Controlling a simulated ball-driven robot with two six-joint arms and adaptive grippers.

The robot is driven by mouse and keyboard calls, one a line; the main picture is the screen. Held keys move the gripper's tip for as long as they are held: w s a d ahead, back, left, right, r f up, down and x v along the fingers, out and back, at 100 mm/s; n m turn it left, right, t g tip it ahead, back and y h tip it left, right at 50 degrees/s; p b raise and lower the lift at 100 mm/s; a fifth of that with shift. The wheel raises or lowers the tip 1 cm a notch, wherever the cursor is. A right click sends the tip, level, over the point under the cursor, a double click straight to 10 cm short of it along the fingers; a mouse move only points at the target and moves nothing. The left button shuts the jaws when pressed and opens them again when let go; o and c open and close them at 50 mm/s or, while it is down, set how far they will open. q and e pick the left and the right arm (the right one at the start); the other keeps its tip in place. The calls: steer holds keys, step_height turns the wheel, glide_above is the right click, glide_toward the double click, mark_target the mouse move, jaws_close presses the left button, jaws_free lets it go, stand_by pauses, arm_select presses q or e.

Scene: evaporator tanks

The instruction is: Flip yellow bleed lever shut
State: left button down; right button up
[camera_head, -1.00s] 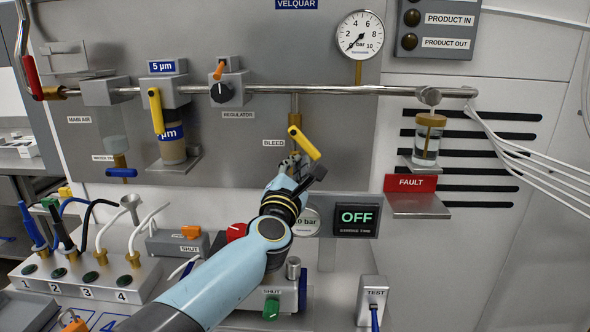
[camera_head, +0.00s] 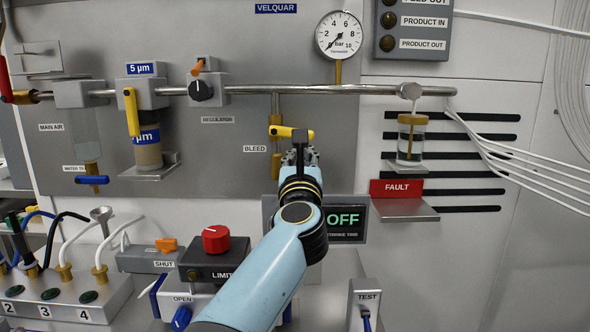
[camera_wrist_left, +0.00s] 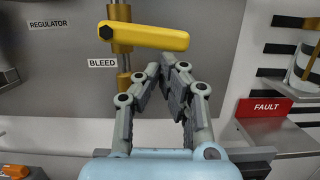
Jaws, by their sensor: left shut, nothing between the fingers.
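The yellow bleed lever (camera_head: 281,131) sits on the brass bleed valve (camera_head: 276,107) below the horizontal pipe, beside the BLEED label (camera_head: 255,149). It lies nearly level, crosswise to the vertical brass stem. In the left wrist view the lever (camera_wrist_left: 150,37) points right from its pivot, tilting slightly down. My left gripper (camera_head: 301,155) is just below the lever and partly overlaps it in the head view. In the wrist view its fingers (camera_wrist_left: 174,70) are closed together with nothing between them, below the lever; I cannot tell if they touch it. My right gripper is not in view.
The pressure gauge (camera_head: 339,35) is above right of the valve. The FAULT sign (camera_head: 397,188) and its shelf (camera_head: 404,210) are to the right. The OFF display (camera_head: 345,218) is partly behind my arm. A red knob (camera_head: 215,239) stands lower left.

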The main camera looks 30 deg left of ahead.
arm_select(q)
steer(key=shift+w+d+r+n, duration=0.1)
steer(key=shift+d+r+n, duration=0.1)
steer(key=shift+n, duration=0.4)
